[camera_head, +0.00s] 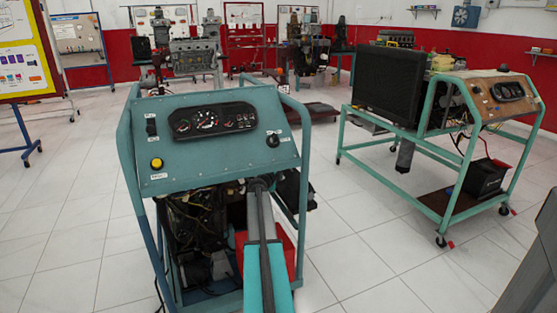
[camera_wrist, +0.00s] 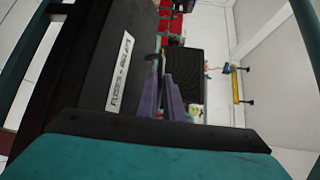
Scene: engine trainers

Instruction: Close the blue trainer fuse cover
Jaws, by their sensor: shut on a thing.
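The blue trainer (camera_head: 220,160) stands in the middle of the head view, with its gauge panel sloping toward me. The black fuse cover (camera_wrist: 95,65), with a white "FUSES + RELAY" label, fills the left of the wrist view. In the head view, a black box-like part (camera_head: 290,188) shows at the trainer's right side. My gripper (camera_wrist: 160,76) has its two fingers close together at the cover's right edge, by a small dark handle (camera_wrist: 155,58). It is shut on the cover there; the exact contact is hard to see. The cover's angle cannot be told.
The trainer's teal frame tubes (camera_head: 302,150) run close beside my arm. A red part (camera_head: 283,250) sits low behind my arm. A second green-framed trainer (camera_head: 440,130) stands to the right, with clear tiled floor (camera_head: 345,230) between. More engine stands are at the back.

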